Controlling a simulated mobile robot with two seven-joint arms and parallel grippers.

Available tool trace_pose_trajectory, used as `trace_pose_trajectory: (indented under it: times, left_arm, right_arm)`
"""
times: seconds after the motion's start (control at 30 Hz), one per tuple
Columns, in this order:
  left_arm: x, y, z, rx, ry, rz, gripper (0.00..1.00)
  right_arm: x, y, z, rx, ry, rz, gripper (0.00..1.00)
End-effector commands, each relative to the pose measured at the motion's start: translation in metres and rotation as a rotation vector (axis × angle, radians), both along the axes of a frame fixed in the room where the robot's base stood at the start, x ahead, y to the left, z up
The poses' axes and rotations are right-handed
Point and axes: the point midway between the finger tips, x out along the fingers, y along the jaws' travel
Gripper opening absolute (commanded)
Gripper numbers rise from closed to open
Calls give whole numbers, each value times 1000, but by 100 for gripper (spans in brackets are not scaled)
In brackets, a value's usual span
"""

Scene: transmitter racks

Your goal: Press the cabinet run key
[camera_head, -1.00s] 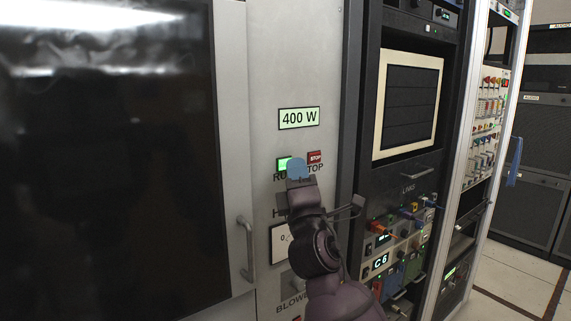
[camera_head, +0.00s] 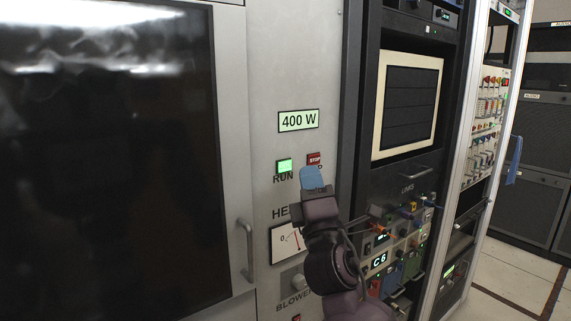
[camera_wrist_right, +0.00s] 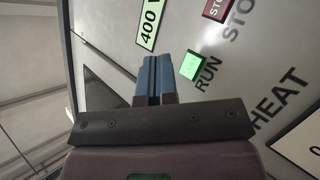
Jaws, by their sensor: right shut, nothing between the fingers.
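The green lit RUN key (camera_head: 284,166) is on the grey cabinet panel (camera_head: 290,60), under the "400 W" display (camera_head: 298,120). The red STOP key (camera_head: 314,159) is just to its right. My right gripper (camera_head: 312,177) is shut and empty, its blue fingertips below and to the right of the RUN key, apart from it in the picture. In the right wrist view the shut blue fingers (camera_wrist_right: 153,78) are beside the glowing RUN key (camera_wrist_right: 190,65), which shows uncovered. My left gripper is out of view.
A gauge (camera_head: 286,242) sits lower on the panel, partly behind my right gripper. A door handle (camera_head: 246,250) stands out at the left. An open rack with cables and modules (camera_head: 400,240) is close on the right.

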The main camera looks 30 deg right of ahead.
Motion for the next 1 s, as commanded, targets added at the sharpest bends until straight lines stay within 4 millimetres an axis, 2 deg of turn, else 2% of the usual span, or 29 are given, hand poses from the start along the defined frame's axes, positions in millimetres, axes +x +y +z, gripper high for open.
trace_pose_trajectory:
  times: [0.27,1.0]
  left_arm:
    - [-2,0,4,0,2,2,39]
    - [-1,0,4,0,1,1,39]
  right_arm:
    - [-16,-1,0,0,0,0,0]
    - [-16,-1,0,0,0,0,0]
